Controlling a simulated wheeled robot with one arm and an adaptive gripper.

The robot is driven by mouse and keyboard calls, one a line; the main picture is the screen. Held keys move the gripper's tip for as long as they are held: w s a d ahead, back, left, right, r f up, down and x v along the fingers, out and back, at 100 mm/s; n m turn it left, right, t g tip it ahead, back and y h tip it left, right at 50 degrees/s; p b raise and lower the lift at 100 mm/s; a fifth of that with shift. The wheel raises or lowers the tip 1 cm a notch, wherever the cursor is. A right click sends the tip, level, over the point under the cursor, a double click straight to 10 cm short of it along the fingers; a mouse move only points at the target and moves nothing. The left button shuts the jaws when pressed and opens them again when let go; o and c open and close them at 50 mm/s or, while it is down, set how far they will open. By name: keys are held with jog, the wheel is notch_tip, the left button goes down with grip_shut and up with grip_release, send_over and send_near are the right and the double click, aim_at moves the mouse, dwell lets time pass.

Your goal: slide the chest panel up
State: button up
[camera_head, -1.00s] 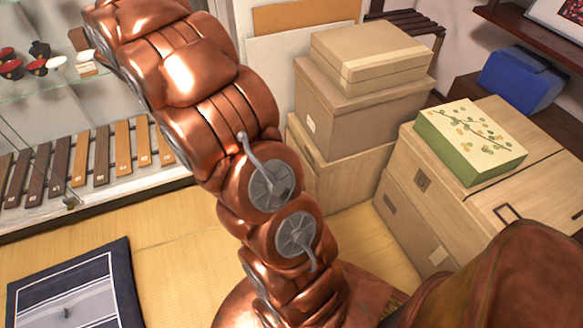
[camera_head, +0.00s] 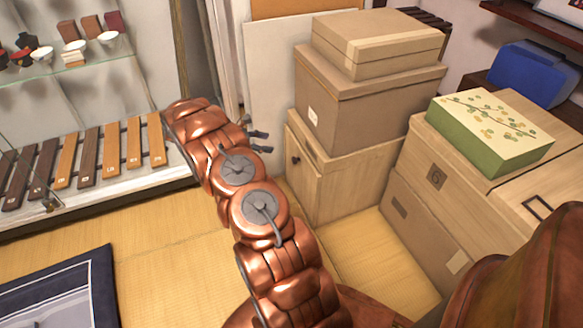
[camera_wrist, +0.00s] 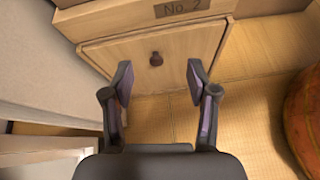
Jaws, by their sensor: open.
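The chest (camera_head: 345,178) is a pale wooden box on the tatami under two stacked boxes. Its front panel (camera_wrist: 195,48) has a small dark round knob (camera_wrist: 156,59) and fills the top middle of the wrist view. A plate above the panel reads "No. 2". The panel (camera_head: 303,186) also shows side-on in the head view, with the knob on it. My gripper (camera_wrist: 160,78) is open and empty, its two fingers spread on either side of the knob's line and short of the panel. In the head view my gripper (camera_head: 258,141) is left of the chest, partly hidden by my arm.
Brown boxes (camera_head: 360,100) stand on the chest. A wooden crate (camera_head: 425,178) to the right carries a green patterned box (camera_head: 488,130). A glass shelf (camera_head: 90,60) with bowls stands left. Tatami (camera_head: 165,255) is free before the chest.

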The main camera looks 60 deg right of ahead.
jog(key=n+h+b, duration=0.1)
jog(key=n+b, duration=0.1)
jog(key=b, duration=0.2)
send_near(293, 160)
jog(key=d, duration=0.2)
jog(key=shift+s+a+f+b+x, duration=0.1)
jog(key=shift+b+x, duration=0.15)
jog(key=shift+x, duration=1.1)
jog(key=shift+s+a+f+b+x, duration=0.15)
jog(key=shift+b+x, duration=0.15)
jog(key=shift+x, duration=1)
jog(key=shift+a+f+b+x, duration=0.1)
jog(key=shift+b+x, duration=0.15)
jog(key=shift+x, duration=1.1)
grip_shut()
